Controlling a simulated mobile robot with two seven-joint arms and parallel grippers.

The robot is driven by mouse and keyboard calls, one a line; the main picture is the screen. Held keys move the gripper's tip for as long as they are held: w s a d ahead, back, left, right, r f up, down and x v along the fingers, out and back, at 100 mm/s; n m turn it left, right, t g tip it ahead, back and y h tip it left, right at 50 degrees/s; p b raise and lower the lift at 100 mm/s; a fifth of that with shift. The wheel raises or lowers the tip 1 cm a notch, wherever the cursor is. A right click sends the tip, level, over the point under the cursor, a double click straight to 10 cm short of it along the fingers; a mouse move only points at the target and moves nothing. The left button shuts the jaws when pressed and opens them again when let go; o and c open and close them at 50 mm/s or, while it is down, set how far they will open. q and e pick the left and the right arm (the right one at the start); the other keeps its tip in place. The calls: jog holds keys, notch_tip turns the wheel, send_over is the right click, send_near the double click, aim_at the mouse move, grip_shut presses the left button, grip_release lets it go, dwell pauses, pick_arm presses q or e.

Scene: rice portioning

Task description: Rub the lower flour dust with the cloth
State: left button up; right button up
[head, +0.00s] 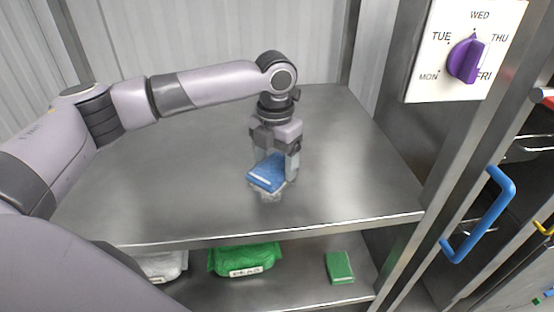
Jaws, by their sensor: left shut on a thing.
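My left gripper (277,167) points down over the middle of the steel table (345,190). It is shut on a blue cloth (265,173), a folded pad with a pale edge, held tilted at the table top. A small whitish smudge (270,195), which looks like flour dust, shows just below the cloth. The cloth and fingers hide part of that area, and I cannot tell whether the cloth touches the surface. No second dust patch is clearly visible. My right gripper is not in view.
A lower shelf holds a white bag (163,265), a green labelled bag (245,259) and a green pad (339,267). A purple day dial (464,61) is at the upper right. A blue handle (490,215) juts out at the right. The table around the gripper is clear.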

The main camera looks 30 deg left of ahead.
aim_at(273, 152)
pick_arm(q)
jog(key=shift+w+a+f+p, duration=0.1)
jog(key=shift+w+a+p, duration=0.05)
jog(key=shift+w+a, duration=0.6)
jog(key=shift+w+a+f+p, duration=0.15)
jog(key=shift+w+a, duration=0.35)
jog(key=shift+w, duration=0.35)
jog(key=shift+r, duration=0.1)
